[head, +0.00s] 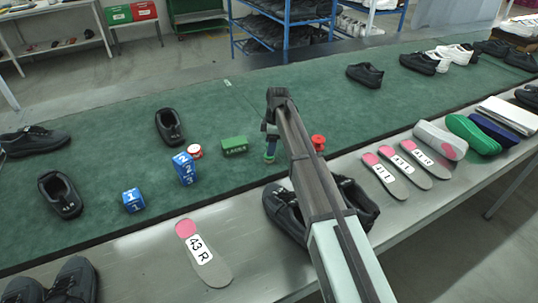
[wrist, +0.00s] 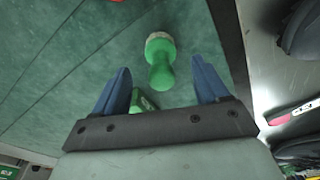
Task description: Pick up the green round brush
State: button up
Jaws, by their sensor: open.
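The green round brush (wrist: 160,62), with a green handle and a pale bristle end, shows in the wrist view between the two blue fingers of my gripper (wrist: 161,68). A gap shows on both sides of it. In the head view the green round brush (head: 269,157) is on the green mat, partly hidden, just under my gripper (head: 267,128). My gripper is open and empty. I cannot tell how far the fingertips are above the brush.
A green block (head: 235,146), a red round object (head: 318,142) and a red-and-white one (head: 195,151) are nearby. Blue numbered blocks (head: 186,168) stand left. Black shoes (head: 285,212) sit under my arm. Insoles (head: 203,255) lie on the grey front strip. Open mat lies behind.

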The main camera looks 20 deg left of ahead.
jog(key=shift+s+a+f, duration=0.1)
jog(key=shift+a+f, duration=0.05)
jog(key=shift+f, duration=1.25)
jog(key=shift+s+a+f, duration=0.1)
jog(key=shift+a+f, duration=0.05)
jog(key=shift+f, duration=1.25)
jog(key=shift+c, duration=0.3)
jog(key=c, duration=1.1)
